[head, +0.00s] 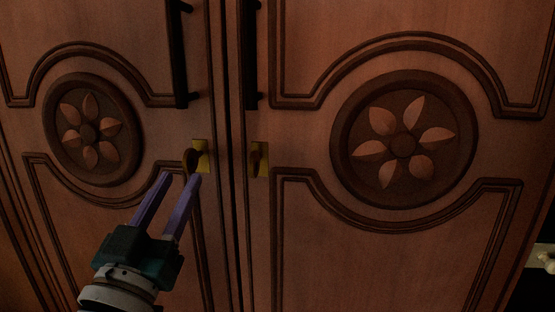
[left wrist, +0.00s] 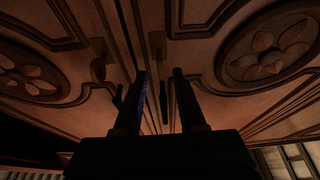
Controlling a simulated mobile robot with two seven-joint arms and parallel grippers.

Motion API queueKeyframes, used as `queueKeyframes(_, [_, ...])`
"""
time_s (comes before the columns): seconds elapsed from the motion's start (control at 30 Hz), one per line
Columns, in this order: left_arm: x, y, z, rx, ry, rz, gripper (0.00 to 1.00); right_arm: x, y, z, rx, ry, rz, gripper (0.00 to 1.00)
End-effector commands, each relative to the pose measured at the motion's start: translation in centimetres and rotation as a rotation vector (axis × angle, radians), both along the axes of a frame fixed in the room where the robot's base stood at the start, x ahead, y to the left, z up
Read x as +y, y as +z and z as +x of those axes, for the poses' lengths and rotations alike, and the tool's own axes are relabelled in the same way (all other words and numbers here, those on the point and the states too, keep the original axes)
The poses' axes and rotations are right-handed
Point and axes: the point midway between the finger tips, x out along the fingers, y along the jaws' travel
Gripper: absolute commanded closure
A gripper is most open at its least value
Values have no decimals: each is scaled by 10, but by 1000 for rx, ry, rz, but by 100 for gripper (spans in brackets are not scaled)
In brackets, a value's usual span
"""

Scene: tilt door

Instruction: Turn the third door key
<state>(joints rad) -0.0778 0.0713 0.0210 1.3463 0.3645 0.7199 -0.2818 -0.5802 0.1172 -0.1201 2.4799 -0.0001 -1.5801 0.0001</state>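A dark key (head: 191,160) sits in a gold lock plate (head: 202,152) on the left door (head: 60,215). A second dark key (head: 257,158) sits in another gold plate (head: 264,160) on the right door (head: 400,270). Which is the third key I cannot tell. My left gripper (head: 181,177) has two purple fingers, open, pointing up just below the left door's key. Whether a fingertip touches it I cannot tell. In the left wrist view the gripper (left wrist: 160,74) is open, with nothing between its fingers; both plates show dimly beyond. My right gripper is out of view.
Dark vertical handles (head: 177,55) and (head: 249,60) stand out from the doors above the plates. Both doors look shut along the middle seam and carry raised round flower carvings (head: 404,140). A pale knob-like thing (head: 546,257) shows at the right edge.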

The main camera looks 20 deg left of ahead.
Motion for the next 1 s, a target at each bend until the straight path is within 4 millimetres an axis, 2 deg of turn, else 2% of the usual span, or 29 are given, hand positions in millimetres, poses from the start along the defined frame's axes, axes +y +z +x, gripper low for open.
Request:
queueKeyframes(0.1, [-5, -9, -20, 4, -1, -1, 60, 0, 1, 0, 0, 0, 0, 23])
queueKeyframes(0.3, [-9, -15, -36, 0, 0, -1, 60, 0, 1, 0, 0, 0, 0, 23])
queueKeyframes(0.77, [-9, -16, -37, 0, 0, 0, 60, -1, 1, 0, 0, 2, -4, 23])
queueKeyframes(0.87, [-12, -9, -35, 23, -16, -2, 60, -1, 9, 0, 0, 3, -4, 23])
queueKeyframes(0.97, [-24, 7, -28, 108, -73, -10, 60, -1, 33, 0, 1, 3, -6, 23])
queueKeyframes(1.0, [-32, 15, -25, 165, -107, -15, 60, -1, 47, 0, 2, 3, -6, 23])
